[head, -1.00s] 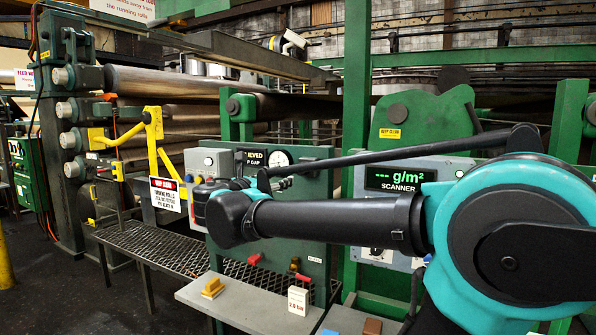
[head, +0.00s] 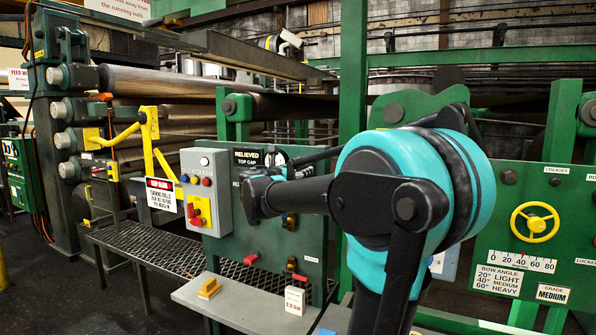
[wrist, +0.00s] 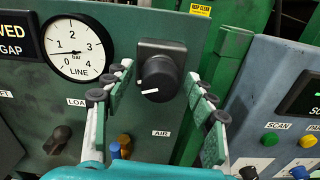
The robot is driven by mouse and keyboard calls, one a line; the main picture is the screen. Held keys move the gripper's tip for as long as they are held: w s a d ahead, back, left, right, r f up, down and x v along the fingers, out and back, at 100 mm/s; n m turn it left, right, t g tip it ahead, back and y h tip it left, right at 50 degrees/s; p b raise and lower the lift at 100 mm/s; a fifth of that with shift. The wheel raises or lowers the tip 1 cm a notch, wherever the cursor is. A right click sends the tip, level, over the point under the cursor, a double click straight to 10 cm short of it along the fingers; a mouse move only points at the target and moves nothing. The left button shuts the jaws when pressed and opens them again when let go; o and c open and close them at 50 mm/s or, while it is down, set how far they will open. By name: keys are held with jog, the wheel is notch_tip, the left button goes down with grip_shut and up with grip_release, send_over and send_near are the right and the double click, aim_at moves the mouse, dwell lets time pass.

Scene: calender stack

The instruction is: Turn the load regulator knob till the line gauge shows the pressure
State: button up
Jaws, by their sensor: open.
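The black load regulator knob (wrist: 158,75) with a white pointer mark sits on a square block on the green panel in the wrist view. Its pointer is towards the lower left. My gripper (wrist: 160,90) is open, its fingers to the left and right of the knob; contact is not visible. The round line gauge (wrist: 75,50), marked in bar, has its needle pointing left, near the 1. In the head view, the gauge (head: 270,158) is partly hidden by my arm, and the knob is hidden.
A dark lever (wrist: 57,139) is at lower left, and blue and yellow air cocks (wrist: 123,143) are below the knob. The scanner box (wrist: 285,110) stands close on the right. A white card (head: 295,300) stands on the front ledge; its figure is too small to read surely.

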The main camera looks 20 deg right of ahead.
jog(key=shift+w+d, duration=0.15)
jog(key=shift+w, duration=0.05)
jog(key=c, duration=1.2)
jog(key=shift+o, duration=0.2)
jog(key=shift+m, duration=0.3)
